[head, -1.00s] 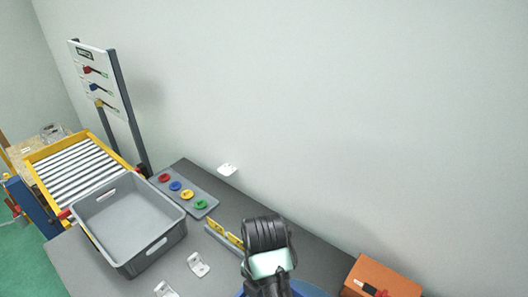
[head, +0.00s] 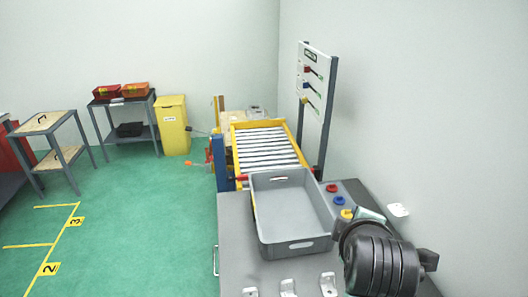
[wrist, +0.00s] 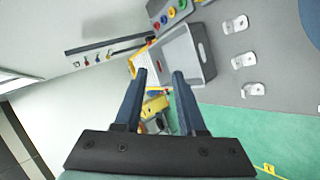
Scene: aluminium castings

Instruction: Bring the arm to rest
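My gripper (wrist: 159,75) shows in the wrist view with its two dark blue fingers apart and nothing between them. It is raised, with the grey crate and the roller conveyor seen beyond the fingertips. In the head view my arm is folded at the lower right, over the table, and the fingers cannot be made out there. Three silver castings lie at the front of the grey table (head: 232,240): a left one (head: 250,291), a middle one (head: 288,287) and a right one (head: 328,284). They also show in the wrist view.
An empty grey crate (head: 308,244) stands on the table before the roller conveyor (head: 268,147). Coloured buttons (head: 337,200) sit right of it, partly hidden by my arm. The wall is close on the right. Green floor is open at left.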

